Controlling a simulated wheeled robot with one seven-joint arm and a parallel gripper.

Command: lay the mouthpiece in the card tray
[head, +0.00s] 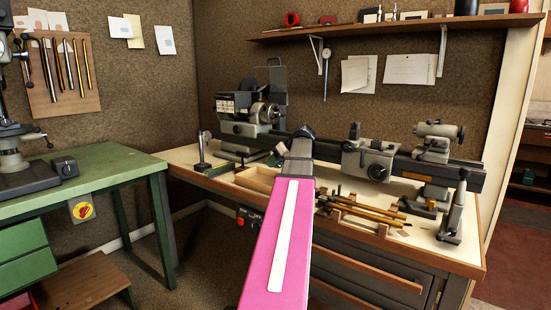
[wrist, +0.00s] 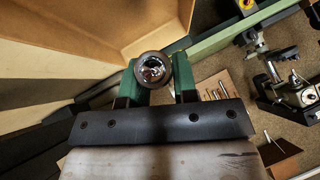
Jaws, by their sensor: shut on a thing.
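The mouthpiece (wrist: 153,66) shows in the wrist view as a round silvery metal end with a dark ring. My gripper (wrist: 156,76) is shut on it, with one green finger at each side. In the head view the pink arm hides the fingers and the mouthpiece. A shallow tan tray (head: 246,182), which looks like the card tray, lies on the lathe bench just left of my arm. My arm hides its right part. Large tan surfaces fill the upper left of the wrist view; I cannot tell whether they are the tray.
A lathe (head: 255,112) runs along the back of the wooden bench (head: 205,165). A rack with several brass rods (head: 365,210) lies right of my arm. A dark upright stand (head: 453,215) is at the bench's right end. A green bench (head: 100,170) stands at the left.

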